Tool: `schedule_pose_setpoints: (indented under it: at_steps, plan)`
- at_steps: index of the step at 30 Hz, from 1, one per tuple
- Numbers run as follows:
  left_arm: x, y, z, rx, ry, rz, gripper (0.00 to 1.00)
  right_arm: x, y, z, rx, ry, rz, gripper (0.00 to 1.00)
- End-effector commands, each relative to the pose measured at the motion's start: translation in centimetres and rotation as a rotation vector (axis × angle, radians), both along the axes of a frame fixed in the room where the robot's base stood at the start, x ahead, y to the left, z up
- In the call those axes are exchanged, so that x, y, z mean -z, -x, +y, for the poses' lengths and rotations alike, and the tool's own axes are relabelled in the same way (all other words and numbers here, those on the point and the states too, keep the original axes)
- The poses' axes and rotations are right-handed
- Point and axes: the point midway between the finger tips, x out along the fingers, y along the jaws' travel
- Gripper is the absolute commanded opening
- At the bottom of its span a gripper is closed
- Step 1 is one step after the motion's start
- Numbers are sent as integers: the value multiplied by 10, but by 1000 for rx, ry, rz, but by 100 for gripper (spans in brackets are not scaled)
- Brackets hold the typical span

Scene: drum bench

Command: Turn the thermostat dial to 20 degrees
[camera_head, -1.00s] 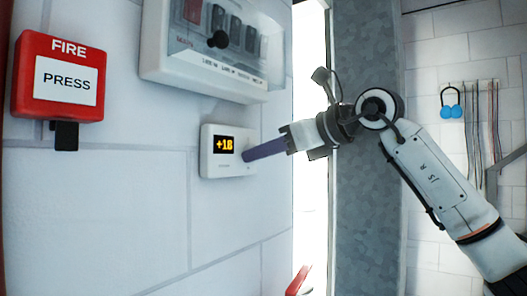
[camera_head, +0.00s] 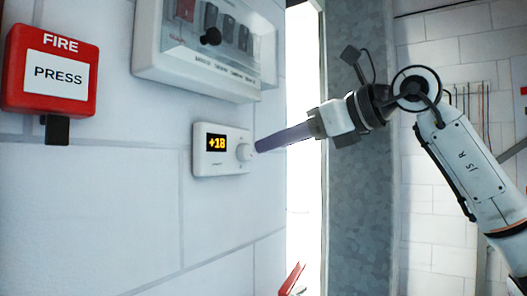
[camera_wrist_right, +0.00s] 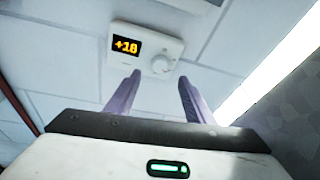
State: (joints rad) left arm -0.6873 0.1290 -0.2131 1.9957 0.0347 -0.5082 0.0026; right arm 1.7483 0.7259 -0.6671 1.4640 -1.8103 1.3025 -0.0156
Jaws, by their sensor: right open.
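The white thermostat (camera_head: 222,165) is mounted on the wall, and its display (camera_head: 216,142) reads +18. Its round white dial (camera_head: 244,152) is on the right side of its face and also shows in the right wrist view (camera_wrist_right: 161,66). My right gripper (camera_head: 260,146) has purple fingers pointing left at the dial, a little short of it. In the right wrist view the two fingers (camera_wrist_right: 160,88) are spread apart with nothing between them, and the dial lies beyond their tips. My left gripper is not in view.
A white breaker box (camera_head: 200,75) with a clear cover is on the wall just above the thermostat. A red fire box (camera_head: 88,88) is at the left. A bright opening (camera_head: 304,110) and a grey post (camera_head: 360,215) stand to the right.

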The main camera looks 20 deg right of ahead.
Motion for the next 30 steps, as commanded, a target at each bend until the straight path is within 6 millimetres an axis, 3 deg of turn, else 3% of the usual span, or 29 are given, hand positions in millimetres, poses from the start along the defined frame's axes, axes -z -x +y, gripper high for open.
schedule_pose_setpoints:
  at_steps: [3, 9, 24, 28, 30]
  plan:
    - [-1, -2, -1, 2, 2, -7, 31, -5, 17, -11, 2, 0, -3, 48]
    - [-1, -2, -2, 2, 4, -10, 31, -9, 31, -18, 1, -1, 0, 48]
    - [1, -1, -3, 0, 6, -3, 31, -9, 31, -18, -2, -1, 0, 48]
    - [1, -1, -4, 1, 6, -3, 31, 1, 28, 2, -58, -29, 0, 48]
    - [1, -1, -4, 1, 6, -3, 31, 14, 25, 31, -141, -81, 1, 48]
